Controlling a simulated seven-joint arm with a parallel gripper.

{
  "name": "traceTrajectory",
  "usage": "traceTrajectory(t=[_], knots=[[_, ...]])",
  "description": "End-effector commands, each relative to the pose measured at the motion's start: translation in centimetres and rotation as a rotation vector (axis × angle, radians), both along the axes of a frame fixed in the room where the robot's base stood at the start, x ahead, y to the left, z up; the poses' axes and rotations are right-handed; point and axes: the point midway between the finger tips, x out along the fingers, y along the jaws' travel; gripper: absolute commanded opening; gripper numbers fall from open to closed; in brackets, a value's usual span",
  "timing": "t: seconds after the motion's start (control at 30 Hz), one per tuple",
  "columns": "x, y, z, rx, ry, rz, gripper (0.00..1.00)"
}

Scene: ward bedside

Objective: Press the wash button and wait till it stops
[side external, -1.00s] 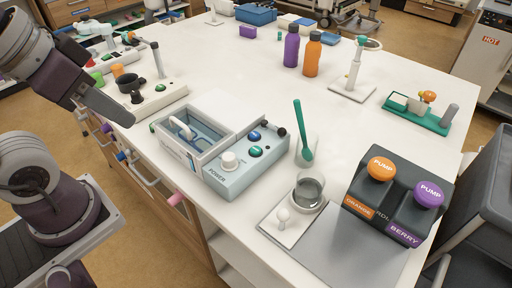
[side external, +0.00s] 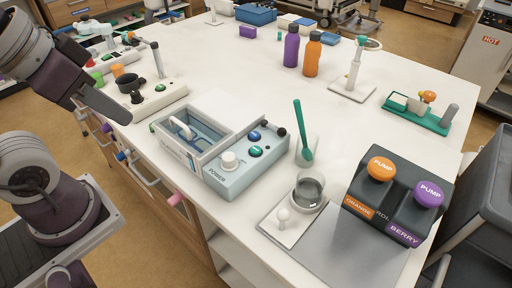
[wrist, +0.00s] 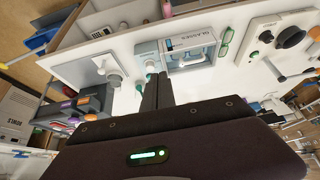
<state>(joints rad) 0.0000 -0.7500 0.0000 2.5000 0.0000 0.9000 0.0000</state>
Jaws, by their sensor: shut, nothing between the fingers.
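A pale blue washer (side external: 235,183) sits at the table's near edge in the side view. The button labels are too small to read. In the wrist view the washer (wrist: 147,50) shows beyond my fingertips, with GLASSES lettering. My gripper (side external: 128,119) is shut and empty, in the air left of the washer and apart from it. It also shows in the wrist view (wrist: 158,78).
A black stand with orange (side external: 381,168) and purple (side external: 429,194) pumps is at right. A glass beaker (side external: 308,190) and a green spoon (side external: 303,130) in a holder stand between it and the washer. Another panel with a black knob (side external: 131,84) lies behind my gripper. The table's middle is clear.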

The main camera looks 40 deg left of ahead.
Motion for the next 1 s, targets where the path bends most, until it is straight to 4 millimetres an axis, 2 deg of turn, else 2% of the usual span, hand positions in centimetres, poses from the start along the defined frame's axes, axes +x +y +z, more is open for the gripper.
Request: traceTrajectory(t=[0.77,0.87,0.97,1.0], knots=[[0.1,0.1,0.0,0.012,0.002,-0.012,0.00],[1.1,1.3,-0.4,0.145,0.023,-0.154,0.00],[4.0,3.5,-1.2,0.457,0.077,-0.522,0.00],[5.8,4.3,-1.6,0.617,0.106,-0.724,0.00]])
